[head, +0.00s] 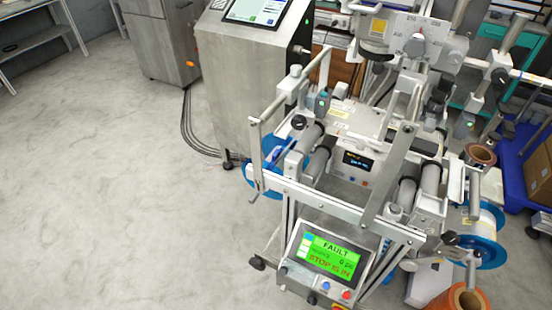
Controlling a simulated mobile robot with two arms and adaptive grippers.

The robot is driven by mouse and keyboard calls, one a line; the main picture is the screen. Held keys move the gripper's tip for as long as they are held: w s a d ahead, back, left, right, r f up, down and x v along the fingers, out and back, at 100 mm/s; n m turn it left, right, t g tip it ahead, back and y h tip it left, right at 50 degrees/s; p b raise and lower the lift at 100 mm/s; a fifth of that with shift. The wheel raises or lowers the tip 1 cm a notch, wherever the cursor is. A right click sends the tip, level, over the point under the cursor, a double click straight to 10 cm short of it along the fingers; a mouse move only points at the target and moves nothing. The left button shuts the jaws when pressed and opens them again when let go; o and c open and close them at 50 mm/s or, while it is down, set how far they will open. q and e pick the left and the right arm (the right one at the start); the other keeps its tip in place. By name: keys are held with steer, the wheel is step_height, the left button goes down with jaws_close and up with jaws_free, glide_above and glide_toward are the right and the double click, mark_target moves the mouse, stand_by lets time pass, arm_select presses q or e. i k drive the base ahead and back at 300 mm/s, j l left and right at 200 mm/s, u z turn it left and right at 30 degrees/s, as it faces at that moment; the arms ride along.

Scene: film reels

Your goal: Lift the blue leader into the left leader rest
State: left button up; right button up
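A film machine stands on the floor right of centre, with a blue reel (256,180) low on its left side. A blue strip or edge (282,146) shows just above that reel, partly behind the frame. I cannot tell whether it is the blue leader. A second blue-flanged reel (488,238) with pale film sits on the right side. I cannot pick out the left leader rest with certainty among the metal brackets and rollers (312,140) on the left. Neither of my grippers is in view.
A display panel (329,257) at the machine's front reads FAULT and STOP IS IN. A metal front rail (330,203) and upright arms surround the rollers. A steel cabinet (240,70) stands behind, with cables (188,125) on the floor. The floor at left is clear.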

mark_target(276, 154)
steer(key=i+j+u, duration=0.6)
steer(key=j+u, duration=0.15)
steer(key=i+j+u, duration=0.35)
steer(key=i+j, duration=0.15)
steer(key=i, duration=0.4)
steer(key=i+j, duration=0.15)
steer(key=i, duration=0.4)
steer(key=i+z, duration=0.8)
steer(key=z, duration=0.2)
steer(key=i+j+z, duration=0.25)
steer(key=z, duration=0.25)
steer(key=i+j+z, duration=0.5)
steer(key=k+l, duration=0.1)
